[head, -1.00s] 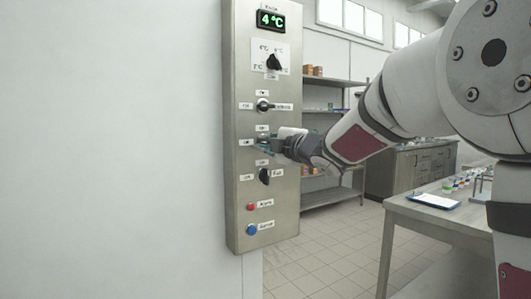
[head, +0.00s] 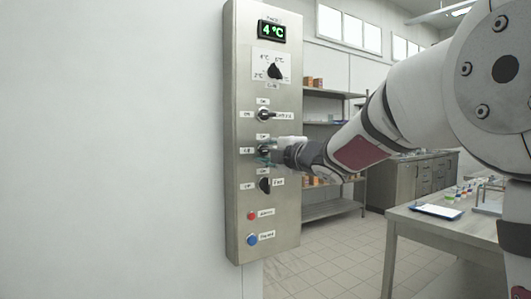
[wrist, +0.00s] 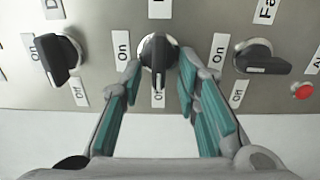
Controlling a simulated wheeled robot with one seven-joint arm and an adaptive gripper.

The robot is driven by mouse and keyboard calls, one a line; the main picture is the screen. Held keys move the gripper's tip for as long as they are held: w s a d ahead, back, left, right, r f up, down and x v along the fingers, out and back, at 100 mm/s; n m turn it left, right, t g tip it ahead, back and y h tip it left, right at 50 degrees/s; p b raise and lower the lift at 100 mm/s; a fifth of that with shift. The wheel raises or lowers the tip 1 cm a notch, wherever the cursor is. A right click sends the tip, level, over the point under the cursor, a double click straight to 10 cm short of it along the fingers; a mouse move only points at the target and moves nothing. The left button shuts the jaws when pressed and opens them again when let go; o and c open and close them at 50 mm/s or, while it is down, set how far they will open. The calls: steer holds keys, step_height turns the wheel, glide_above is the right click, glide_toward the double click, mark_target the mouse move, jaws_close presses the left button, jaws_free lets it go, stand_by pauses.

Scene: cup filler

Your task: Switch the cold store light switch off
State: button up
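The light switch is a black rotary knob (head: 264,150), the middle one of three on the steel control panel (head: 240,200). In the wrist view the knob (wrist: 157,58) stands between my fingertips, its handle in line with the "Off" label below it; the "On" label is to its left. Its name label is mostly cut off. My gripper (wrist: 160,68) is open, one teal finger on each side of the knob, with a gap visible on both sides. In the head view my gripper (head: 272,152) reaches the panel from the right.
Another knob (head: 264,115) sits above and the fan knob (head: 265,185) below, both close to my fingers. A red button (head: 251,216) and a blue button (head: 252,239) are lower. A "4 °C" display (head: 272,32) is at the top. A workbench (head: 420,222) stands at right.

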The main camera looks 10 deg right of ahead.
steer(key=v, duration=1.2)
